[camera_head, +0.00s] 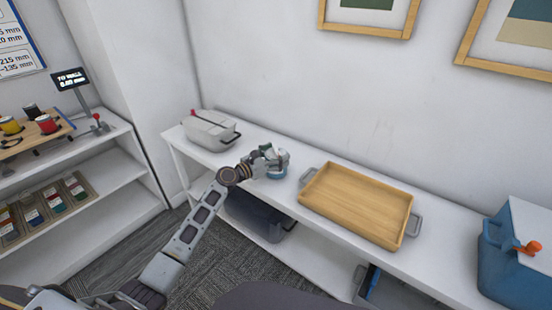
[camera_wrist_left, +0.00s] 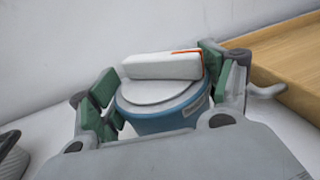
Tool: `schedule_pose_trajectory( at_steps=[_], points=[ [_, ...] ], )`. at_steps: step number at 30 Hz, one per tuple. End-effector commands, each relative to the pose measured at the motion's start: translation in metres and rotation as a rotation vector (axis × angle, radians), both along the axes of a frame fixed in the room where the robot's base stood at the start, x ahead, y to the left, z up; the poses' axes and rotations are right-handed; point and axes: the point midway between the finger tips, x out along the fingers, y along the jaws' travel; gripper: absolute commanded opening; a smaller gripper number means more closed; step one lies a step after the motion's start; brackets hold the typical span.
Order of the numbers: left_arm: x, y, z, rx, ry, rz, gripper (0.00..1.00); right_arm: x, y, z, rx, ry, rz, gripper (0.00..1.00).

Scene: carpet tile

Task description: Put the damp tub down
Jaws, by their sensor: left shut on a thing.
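The damp tub (camera_head: 281,173) is a small round blue tub with a grey-white lid. It is at the white shelf unit's top, between a grey case and a wooden tray. My left gripper (camera_head: 266,160) is shut on it, hiding part of it in the head view. In the left wrist view the tub (camera_wrist_left: 168,122) sits upright between the green-padded fingers of my left gripper (camera_wrist_left: 165,98). A white block with a red-orange line lies across its lid. I cannot tell whether the tub's base touches the shelf top. My right gripper is not in view.
The wooden tray (camera_head: 337,209) with grey handles is right of the tub, and the grey case (camera_head: 208,130) is to its left. A blue box (camera_head: 508,268) with an orange handle stands far right. A dark bin (camera_head: 256,215) is on the lower shelf. Bare shelf top (camera_head: 238,160) shows beside the case.

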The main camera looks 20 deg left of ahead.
Motion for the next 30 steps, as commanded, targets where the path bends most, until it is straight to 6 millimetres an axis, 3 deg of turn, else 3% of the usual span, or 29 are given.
schedule_pose_trajectory(
  at_steps=[15, 16, 20, 30],
  points=[
    [0.0002, -0.0003, -0.0032, 0.0, -0.002, 0.0, 0.48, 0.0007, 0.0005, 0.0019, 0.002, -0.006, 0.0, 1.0],
    [0.0001, -0.0003, -0.0035, 0.0, -0.001, 0.0, 0.82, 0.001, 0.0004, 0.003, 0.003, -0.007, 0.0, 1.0],
    [0.0, -0.0002, -0.0034, 0.0, -0.001, 0.0, 0.98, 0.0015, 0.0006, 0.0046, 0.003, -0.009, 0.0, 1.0],
    [0.0001, -0.0002, -0.0033, 0.0, -0.001, 0.0, 0.99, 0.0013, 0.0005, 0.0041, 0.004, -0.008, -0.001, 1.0]
  ],
)
